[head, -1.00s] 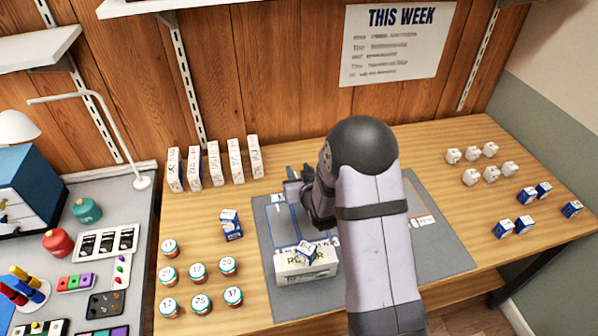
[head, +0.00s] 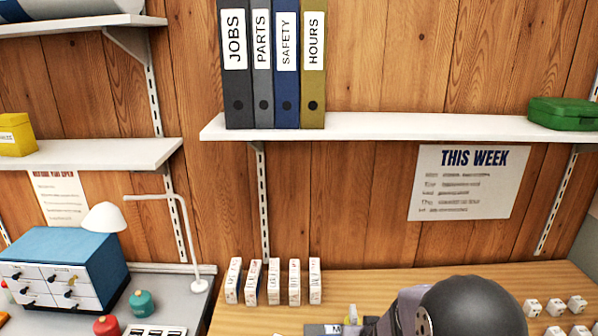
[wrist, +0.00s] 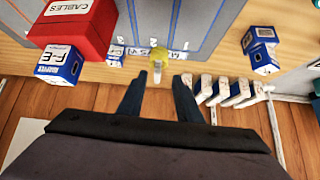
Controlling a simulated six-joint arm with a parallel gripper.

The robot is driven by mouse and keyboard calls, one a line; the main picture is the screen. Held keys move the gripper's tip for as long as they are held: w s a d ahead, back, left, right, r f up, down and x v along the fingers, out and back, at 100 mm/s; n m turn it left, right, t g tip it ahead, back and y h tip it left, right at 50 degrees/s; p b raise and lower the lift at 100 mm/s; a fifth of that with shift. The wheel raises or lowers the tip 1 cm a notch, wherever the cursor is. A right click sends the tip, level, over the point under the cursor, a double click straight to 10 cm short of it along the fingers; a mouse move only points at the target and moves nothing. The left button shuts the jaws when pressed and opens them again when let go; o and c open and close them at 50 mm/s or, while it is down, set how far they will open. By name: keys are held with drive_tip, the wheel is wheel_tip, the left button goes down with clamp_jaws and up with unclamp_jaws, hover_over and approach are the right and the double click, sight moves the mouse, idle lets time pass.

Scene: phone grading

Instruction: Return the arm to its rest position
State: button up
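My arm's dark rounded joint (head: 470,305) shows at the bottom of the head view; the gripper itself cannot be made out there. In the wrist view my gripper (wrist: 157,82) has its two dark fingers apart, with nothing held between them. Just beyond the fingertips is a small yellow object with a pale tip (wrist: 158,54), near the edge of the grey mat (wrist: 205,15). What it is cannot be told.
A red box labelled CABLES (wrist: 92,32) and a blue-white box (wrist: 57,64) are left in the wrist view. Another blue-white box (wrist: 262,50) is at right. Upright white boxes (head: 273,282) line the wall under a shelf (head: 380,127) with binders.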

drive_tip(key=s+a+g, duration=0.1)
drive_tip(key=s+g, duration=0.1)
drive_tip(key=s, duration=0.3)
drive_tip(key=s+a+r+g, duration=0.1)
drive_tip(key=s+g, duration=0.1)
drive_tip(key=s, duration=0.4)
drive_tip(key=s+a+r+g, duration=0.1)
drive_tip(key=s+g, duration=0.1)
drive_tip(key=s, duration=0.4)
drive_tip(key=shift+r+y, duration=0.15)
drive_tip(key=shift+y, duration=0.25)
drive_tip(key=s+d+f+g+b, duration=0.1)
drive_tip(key=s+g, duration=0.1)
drive_tip(key=s, duration=0.7)
drive_tip(key=shift+d+n+h, duration=0.3)
drive_tip(key=shift+d+n, duration=0.1)
